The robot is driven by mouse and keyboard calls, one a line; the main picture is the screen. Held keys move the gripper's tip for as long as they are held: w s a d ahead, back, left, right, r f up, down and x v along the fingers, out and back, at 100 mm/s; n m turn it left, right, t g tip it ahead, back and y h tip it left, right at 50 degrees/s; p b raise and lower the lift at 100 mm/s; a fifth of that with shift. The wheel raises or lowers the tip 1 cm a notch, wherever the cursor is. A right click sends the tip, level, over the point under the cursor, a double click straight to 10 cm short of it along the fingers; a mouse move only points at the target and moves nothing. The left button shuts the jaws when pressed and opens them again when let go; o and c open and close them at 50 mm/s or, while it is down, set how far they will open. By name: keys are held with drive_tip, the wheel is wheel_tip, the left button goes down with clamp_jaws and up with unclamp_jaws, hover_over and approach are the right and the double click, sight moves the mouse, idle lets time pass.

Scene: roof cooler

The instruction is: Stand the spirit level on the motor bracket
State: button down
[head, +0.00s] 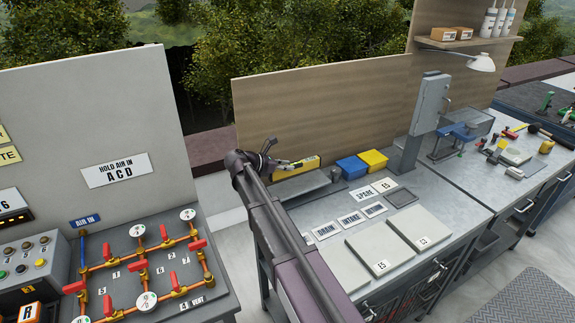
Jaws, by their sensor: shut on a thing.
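The spirit level appears to be the yellow bar (311,163) at the left back of the grey workbench, in front of the wooden back panel. My gripper (289,166) is at its near side and is shut on it; the fingers are small and partly merge with the bar. The bar lies lengthwise, roughly level. Just below it is a dark grey flat piece (310,186) with a small upright knob at its right end; it may be the motor bracket, but I cannot tell for sure. I cannot tell whether the bar touches it. My arm hides the bench's left end.
Blue (352,167) and yellow (374,160) bins stand right of the bar. A grey upright machine (431,104) stands farther right. Labels and pale pads (417,228) lie on the bench front. A valve panel (205,285) with red handles is at left.

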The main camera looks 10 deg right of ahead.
sight(286, 177)
drive_tip(key=shift+f, duration=0.2)
drive_tip(key=shift+f+b, duration=2.2)
drive_tip(key=shift+b, duration=0.15)
drive_tip(key=shift+f+b, duration=0.45)
drive_tip(key=shift+b, duration=0.05)
drive_tip(key=shift+c, duration=2)
unclamp_jaws()
drive_tip(key=shift+r, duration=0.1)
